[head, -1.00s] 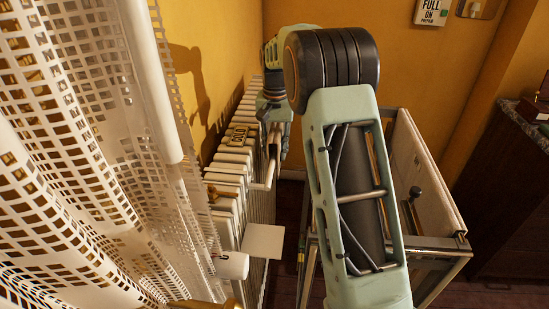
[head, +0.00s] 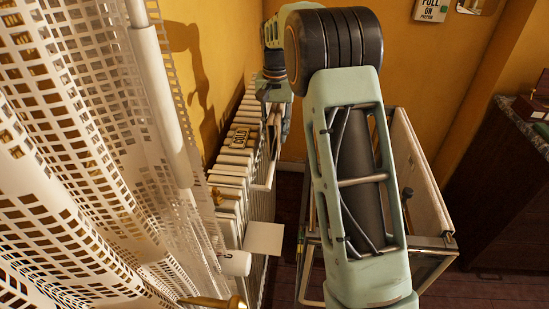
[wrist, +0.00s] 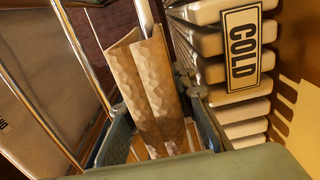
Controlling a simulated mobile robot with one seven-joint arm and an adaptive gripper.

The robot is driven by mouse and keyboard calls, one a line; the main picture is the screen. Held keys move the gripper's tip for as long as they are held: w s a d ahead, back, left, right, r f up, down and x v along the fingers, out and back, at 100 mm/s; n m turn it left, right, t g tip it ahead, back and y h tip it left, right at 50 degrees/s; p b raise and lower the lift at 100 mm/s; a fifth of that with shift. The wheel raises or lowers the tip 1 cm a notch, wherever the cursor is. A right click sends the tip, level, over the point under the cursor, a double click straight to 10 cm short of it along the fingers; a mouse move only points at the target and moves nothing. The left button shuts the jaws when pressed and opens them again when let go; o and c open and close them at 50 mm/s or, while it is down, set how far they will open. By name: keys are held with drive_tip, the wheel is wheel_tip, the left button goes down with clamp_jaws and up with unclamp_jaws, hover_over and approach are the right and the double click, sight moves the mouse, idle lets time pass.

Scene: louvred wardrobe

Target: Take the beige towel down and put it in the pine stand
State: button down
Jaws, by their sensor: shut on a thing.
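The beige towel (wrist: 152,82) shows in the wrist view as a folded, dimpled cloth hanging between my gripper's fingers. My gripper (wrist: 158,104) is shut on it, with one blue-green finger on each side. In the head view my gripper (head: 274,112) is over the far end of the white radiator, beside its rail; the towel cannot be made out there. I cannot pick out a pine stand for certain. A metal-framed stand with a pale cloth side (head: 425,175) is right of the radiator, partly hidden by my arm.
The ribbed radiator (head: 232,180) runs along the yellow wall; its COLD sign (wrist: 242,47) is close to my gripper. A perforated white curtain (head: 75,150) fills the left. A pale square plate (head: 263,239) juts out near the radiator. A dark cabinet (head: 500,200) stands at right.

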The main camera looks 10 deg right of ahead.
sight(275, 114)
drive_tip(key=shift+r+p, duration=0.45)
drive_tip(key=shift+r, duration=1.35)
